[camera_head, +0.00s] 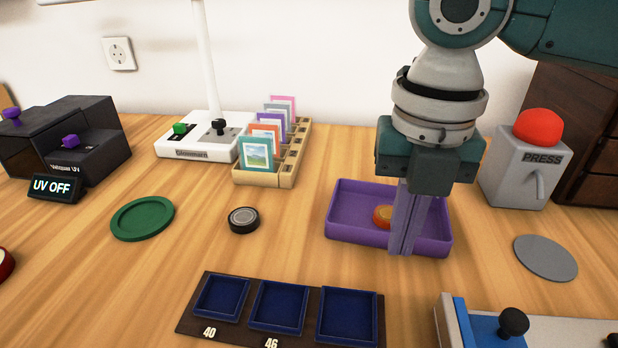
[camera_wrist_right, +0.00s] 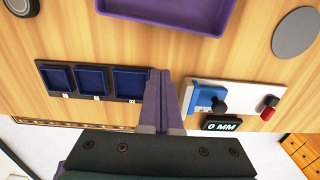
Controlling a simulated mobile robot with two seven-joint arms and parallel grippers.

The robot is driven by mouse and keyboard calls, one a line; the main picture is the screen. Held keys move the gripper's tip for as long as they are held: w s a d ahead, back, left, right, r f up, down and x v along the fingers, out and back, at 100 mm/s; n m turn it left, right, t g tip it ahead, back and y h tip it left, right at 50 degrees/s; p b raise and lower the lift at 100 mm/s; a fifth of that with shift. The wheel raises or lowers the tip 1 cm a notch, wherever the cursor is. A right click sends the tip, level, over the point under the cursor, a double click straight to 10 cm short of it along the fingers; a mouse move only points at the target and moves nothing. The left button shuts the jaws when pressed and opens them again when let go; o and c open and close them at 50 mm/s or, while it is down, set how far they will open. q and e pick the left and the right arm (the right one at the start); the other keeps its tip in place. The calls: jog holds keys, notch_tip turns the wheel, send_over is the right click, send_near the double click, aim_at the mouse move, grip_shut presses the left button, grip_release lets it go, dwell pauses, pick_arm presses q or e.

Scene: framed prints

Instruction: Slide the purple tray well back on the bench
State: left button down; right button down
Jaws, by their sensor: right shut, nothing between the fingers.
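The purple tray (camera_head: 345,232) lies on the wooden bench at the centre right of the head view, with a round orange-and-brown piece (camera_head: 382,217) inside it. The tray's near edge also shows at the top of the right wrist view (camera_wrist_right: 140,14). My right gripper (camera_head: 402,250) points down with its purple fingers shut and empty. The fingers cover part of the tray's near wall in the head view. In the right wrist view the fingertips (camera_wrist_right: 164,76) appear on the near side of that wall; contact is unclear. My left gripper is not in view.
A red PRESS button box (camera_head: 515,170) stands right of the tray, near a grey disc (camera_head: 545,257). A card rack (camera_head: 265,178) stands back left. A dark puck (camera_head: 243,220) lies left. A three-slot blue holder (camera_head: 235,325) lies in front. Bench behind the tray looks clear.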

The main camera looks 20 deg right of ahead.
aim_at(386, 259)
jog(key=f, duration=0.1)
jog(key=f+b, duration=0.1)
jog(key=f, duration=0.3)
jog(key=shift+w+d+f, duration=0.1)
jog(key=shift+w+f, duration=0.1)
jog(key=shift+w, duration=0.05)
jog(key=shift+w+d+r+b, duration=0.1)
jog(key=shift+w+d+b, duration=0.2)
jog(key=shift+w, duration=0.2)
jog(key=shift+w+d+r+b, duration=0.1)
jog(key=shift+w+d+b, duration=0.2)
jog(key=shift+w, duration=0.2)
jog(key=shift+w+d, duration=0.25)
jog(key=shift+w, duration=0.2)
